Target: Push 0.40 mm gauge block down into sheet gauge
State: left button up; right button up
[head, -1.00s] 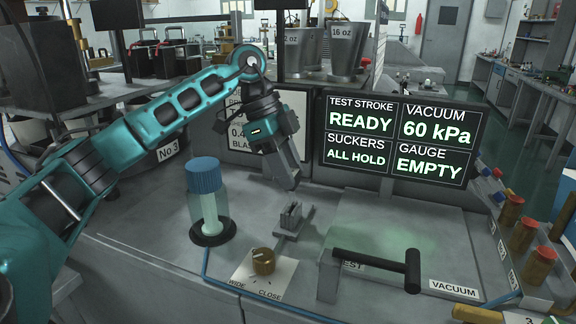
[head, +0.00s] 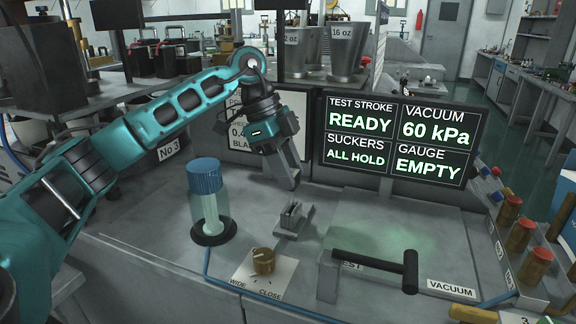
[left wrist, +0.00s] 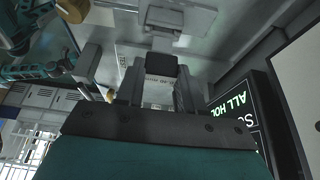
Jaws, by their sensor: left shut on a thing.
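My left gripper (head: 291,180) comes in from the left and hangs tilted, fingers down, above and behind the small grey upright slotted piece on the bench, which looks like the sheet gauge (head: 292,215). A gap shows between the fingertips and that piece. In the left wrist view the two fingers (left wrist: 159,92) are closed on a small piece with a dark end, apparently the gauge block (left wrist: 161,66). In the head view this block is hard to make out against the fingers. My right gripper is not clearly in view.
A blue-capped jar (head: 207,205) stands left of the gauge. A brass knob (head: 263,261) on a WIDE/CLOSE plate is in front. The screen (head: 398,138) behind reads GAUGE EMPTY and SUCKERS ALL HOLD.

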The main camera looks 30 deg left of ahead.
pick_arm(q)
jog(key=shift+f+b, duration=0.9)
jog(key=shift+f, duration=1.35)
jog(key=o, duration=1.1)
jog(key=shift+r, duration=0.1)
jog(key=p+v, duration=0.1)
jog(key=v, duration=1.1)
jog(key=shift+a+r, duration=0.25)
jog(key=shift+r, duration=0.05)
